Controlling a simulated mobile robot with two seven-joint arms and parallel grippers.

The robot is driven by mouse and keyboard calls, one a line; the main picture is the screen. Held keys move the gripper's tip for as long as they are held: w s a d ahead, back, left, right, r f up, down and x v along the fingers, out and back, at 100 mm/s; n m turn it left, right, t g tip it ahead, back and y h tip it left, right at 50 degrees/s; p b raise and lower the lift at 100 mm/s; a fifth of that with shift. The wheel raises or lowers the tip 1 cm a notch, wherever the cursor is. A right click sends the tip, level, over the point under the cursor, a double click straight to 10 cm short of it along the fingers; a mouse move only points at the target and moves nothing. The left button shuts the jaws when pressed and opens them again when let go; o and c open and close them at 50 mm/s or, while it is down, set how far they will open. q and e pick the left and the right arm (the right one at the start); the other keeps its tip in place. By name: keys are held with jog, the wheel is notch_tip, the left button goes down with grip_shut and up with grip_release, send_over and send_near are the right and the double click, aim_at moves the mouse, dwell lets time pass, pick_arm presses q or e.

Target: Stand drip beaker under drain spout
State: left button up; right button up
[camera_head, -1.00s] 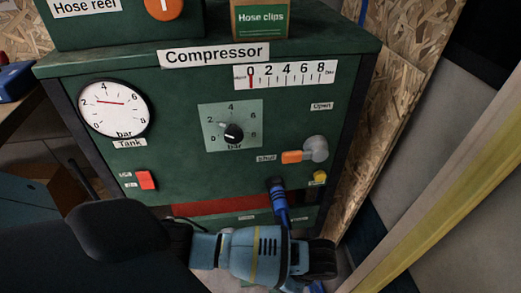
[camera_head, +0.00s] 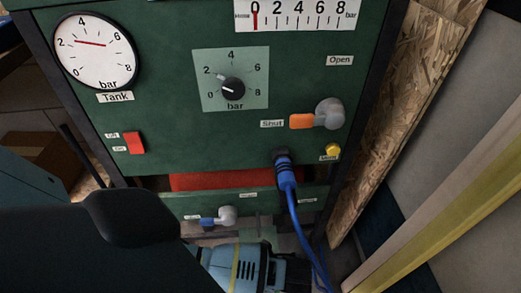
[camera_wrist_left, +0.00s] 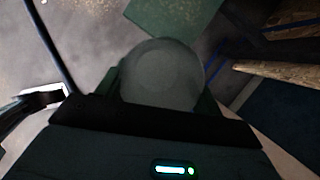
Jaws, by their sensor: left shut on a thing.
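The drip beaker (camera_wrist_left: 163,75) is a pale, translucent round vessel seen from above in the left wrist view. My left gripper (camera_wrist_left: 160,92) is shut on it, with a dark finger on either side. In the head view my left arm's blue wrist (camera_head: 235,268) is at the bottom edge; the beaker cannot be made out there. Low on the green compressor (camera_head: 165,120), a small grey valve with a blue lever (camera_head: 226,216) sits just above and left of my wrist. Its spout end cannot be made out. My right gripper is not in view.
A blue hose (camera_head: 290,190) hangs from the compressor front and runs down to the right of my wrist. A chipboard panel (camera_head: 410,110) and a yellow-edged post (camera_head: 430,215) stand at the right. A green plate (camera_wrist_left: 175,15) lies beyond the beaker on grey floor.

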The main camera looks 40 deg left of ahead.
pick_arm(q)
jog(key=w+a+f+b, duration=0.1)
jog(key=a, duration=0.2)
jog(key=w+a+f+b, duration=0.2)
jog(key=a, duration=0.2)
jog(key=w+a+f+b, duration=0.1)
jog(key=a+b, duration=0.1)
jog(key=a, duration=0.1)
jog(key=shift+w+a+f, duration=0.25)
jog(key=shift+a+f, duration=0.1)
jog(key=shift+f, duration=0.05)
jog(key=shift+r, duration=0.1)
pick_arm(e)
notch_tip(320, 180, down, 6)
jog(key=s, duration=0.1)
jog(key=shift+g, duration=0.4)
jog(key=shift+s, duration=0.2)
pick_arm(q)
jog(key=shift+f, duration=0.2)
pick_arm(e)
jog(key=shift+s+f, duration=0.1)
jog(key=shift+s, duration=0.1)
pick_arm(q)
jog(key=o, duration=1)
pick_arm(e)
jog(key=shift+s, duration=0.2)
pick_arm(q)
jog(key=shift+r, duration=0.15)
